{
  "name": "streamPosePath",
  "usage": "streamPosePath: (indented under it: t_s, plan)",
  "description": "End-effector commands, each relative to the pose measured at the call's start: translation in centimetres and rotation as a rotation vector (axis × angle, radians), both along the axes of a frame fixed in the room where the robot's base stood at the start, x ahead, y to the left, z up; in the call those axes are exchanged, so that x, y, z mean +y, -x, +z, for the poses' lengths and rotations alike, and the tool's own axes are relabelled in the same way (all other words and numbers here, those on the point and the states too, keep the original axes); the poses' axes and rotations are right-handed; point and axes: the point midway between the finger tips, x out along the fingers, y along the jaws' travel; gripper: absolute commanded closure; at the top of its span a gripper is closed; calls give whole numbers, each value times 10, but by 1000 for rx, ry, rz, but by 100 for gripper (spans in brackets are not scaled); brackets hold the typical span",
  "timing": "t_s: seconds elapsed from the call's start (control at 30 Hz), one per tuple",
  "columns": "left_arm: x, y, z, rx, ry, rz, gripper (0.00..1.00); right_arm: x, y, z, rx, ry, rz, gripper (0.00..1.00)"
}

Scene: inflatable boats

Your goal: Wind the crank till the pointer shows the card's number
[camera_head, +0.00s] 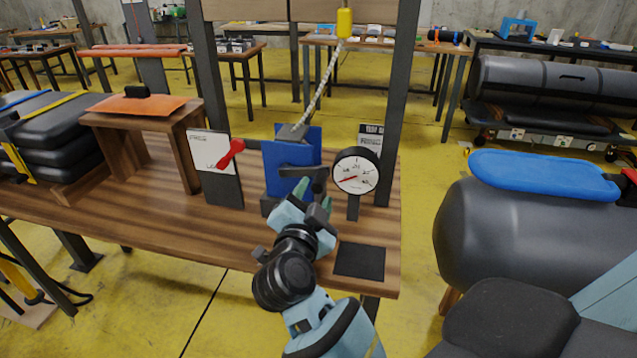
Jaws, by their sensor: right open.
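A blue winch box (283,160) stands on the wooden bench. A black crank arm (300,173) shows at its front, partly hidden by my right gripper. My right gripper (314,196) is open just below the crank; I cannot tell whether it touches it. A round white gauge (357,168) with a black rim stands right of the box. Its red pointer (349,178) points toward the lower left; the dial figures are too small to read. A white card or panel (208,146) stands left, with a red lever (231,153) before it. No number is legible.
A rope (321,88) runs from the box up to a yellow weight (344,22). Dark posts flank the bench (165,225). A printed sign (370,132) is behind the gauge. A black pad (360,261) lies at the front right.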

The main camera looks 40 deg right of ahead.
Motion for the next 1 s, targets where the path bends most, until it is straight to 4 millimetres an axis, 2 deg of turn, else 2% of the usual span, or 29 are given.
streamPosePath:
  t_s: [0.1, 0.3, 0.7, 1.0]
  plan:
    - [0, 0, 0, 0, 0, 0, 51, -15, -12, 1, 0, 4, -1, 55]
    - [0, 1, -1, 1, 0, 0, 51, -32, -27, 0, 0, 3, -1, 55]
    - [1, 1, -1, 2, -1, 0, 51, -37, -32, 0, 0, 2, 0, 55]
    - [1, 1, -1, 3, -2, 1, 51, -37, -31, 0, 0, 2, 0, 94]
